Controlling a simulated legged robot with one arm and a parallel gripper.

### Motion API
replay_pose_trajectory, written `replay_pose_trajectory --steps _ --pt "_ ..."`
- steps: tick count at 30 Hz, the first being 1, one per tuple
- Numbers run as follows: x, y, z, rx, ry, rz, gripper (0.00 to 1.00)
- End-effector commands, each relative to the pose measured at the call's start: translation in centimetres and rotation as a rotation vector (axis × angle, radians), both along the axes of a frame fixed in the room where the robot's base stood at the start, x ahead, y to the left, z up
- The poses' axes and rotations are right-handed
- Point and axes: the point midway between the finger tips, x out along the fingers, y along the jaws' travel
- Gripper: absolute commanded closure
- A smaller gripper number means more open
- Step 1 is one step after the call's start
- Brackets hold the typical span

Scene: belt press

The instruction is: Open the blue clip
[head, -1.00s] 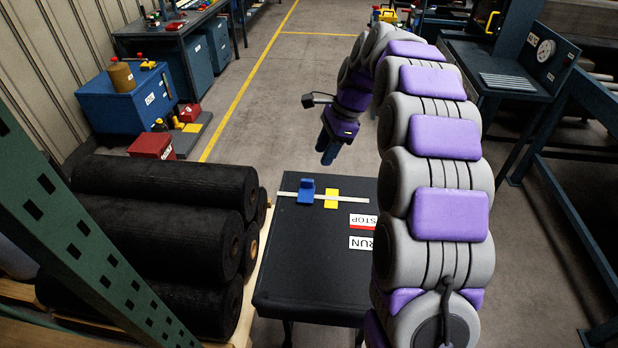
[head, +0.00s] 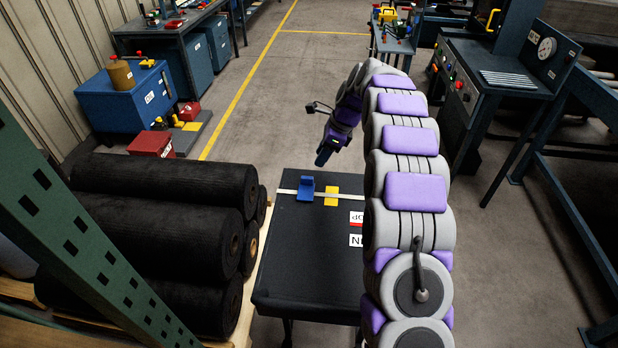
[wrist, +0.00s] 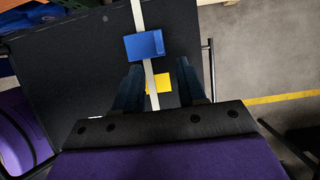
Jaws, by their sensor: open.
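The blue clip (head: 306,187) sits on a white strip (head: 285,191) near the far left of the black table (head: 300,250). A yellow block (head: 331,197) lies on the strip to its right. In the wrist view the blue clip (wrist: 144,46) is ahead of the fingertips and the yellow block (wrist: 158,82) shows between the fingers. My gripper (head: 322,158) is beyond the far table edge and above it, pointing down.
STOP and RUN labels (head: 356,240) lie on the table's right side, partly hidden by my arm. Black rolls (head: 150,225) are stacked at left, close to the table. A green perforated post (head: 70,235) stands at front left. Open floor lies beyond the table.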

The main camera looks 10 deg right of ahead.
Motion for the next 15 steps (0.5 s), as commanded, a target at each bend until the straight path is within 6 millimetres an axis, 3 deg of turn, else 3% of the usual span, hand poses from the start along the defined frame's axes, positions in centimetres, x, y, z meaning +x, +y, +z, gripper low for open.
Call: replay_pose_trajectory --steps 9,15 --pt "0.6 2.3 -6.1 0.001 0.006 0.001 0.6" --pt "1.0 3.3 -8.4 0.0 0.0 0.002 0.6"
